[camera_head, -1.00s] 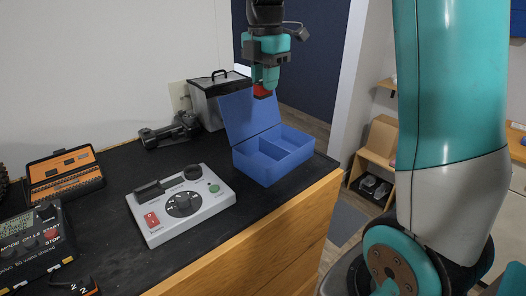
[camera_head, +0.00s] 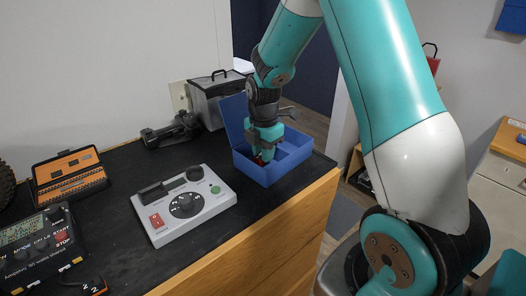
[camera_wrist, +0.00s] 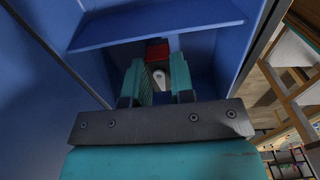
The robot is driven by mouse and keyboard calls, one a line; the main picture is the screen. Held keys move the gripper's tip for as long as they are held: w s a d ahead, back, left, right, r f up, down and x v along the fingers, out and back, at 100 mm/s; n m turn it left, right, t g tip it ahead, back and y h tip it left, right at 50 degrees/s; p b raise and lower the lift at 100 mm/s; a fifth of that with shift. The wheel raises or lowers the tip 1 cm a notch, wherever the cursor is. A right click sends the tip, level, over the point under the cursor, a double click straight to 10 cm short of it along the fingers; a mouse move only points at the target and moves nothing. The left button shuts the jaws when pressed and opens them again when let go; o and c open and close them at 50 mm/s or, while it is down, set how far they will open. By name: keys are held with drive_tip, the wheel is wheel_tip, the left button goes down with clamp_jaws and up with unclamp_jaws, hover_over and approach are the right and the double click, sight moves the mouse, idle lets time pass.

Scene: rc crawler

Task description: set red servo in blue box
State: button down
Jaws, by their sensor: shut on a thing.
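The blue box (camera_head: 300,158) stands open at the right end of the black worktop, its lid up at the back left. My gripper (camera_head: 264,150) reaches down into the box's left compartment. It is shut on the red servo (camera_head: 262,159), mostly hidden by the fingers in the head view. In the wrist view the servo's red body (camera_wrist: 157,49) and a pale part show between and beyond my teal fingers (camera_wrist: 159,78). Blue walls of the box (camera_wrist: 215,22) surround them. I cannot tell whether the servo touches the compartment floor.
A grey control unit (camera_head: 184,204) lies left of the box. Behind are a grey lidded bin (camera_head: 214,100) and a dark tool (camera_head: 170,131). An orange-and-black case (camera_head: 68,175) and a dark timer device (camera_head: 38,240) are at the left. The worktop's wooden front edge is close to the box.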

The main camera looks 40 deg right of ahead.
drive_tip(key=shift+f, duration=0.35)
drive_tip(key=shift+f, duration=0.15)
drive_tip(key=c, duration=1)
unclamp_jaws()
wheel_tip(320, 180, up, 12)
drive_tip(key=b, duration=0.2)
drive_tip(key=s+a+r+m+y, duration=0.1)
drive_tip(key=s+a+m, duration=0.3)
drive_tip(key=s+a, duration=0.3)
drive_tip(key=s+a+r+m+y, duration=0.1)
drive_tip(key=s+a+m, duration=0.3)
drive_tip(key=s+a, duration=0.4)
drive_tip(key=s+a+r+m+y, duration=0.1)
drive_tip(key=s+a+m, duration=0.3)
drive_tip(key=s+a, duration=0.4)
drive_tip(key=shift+s+y, duration=0.1)
drive_tip(key=shift+y, duration=0.5)
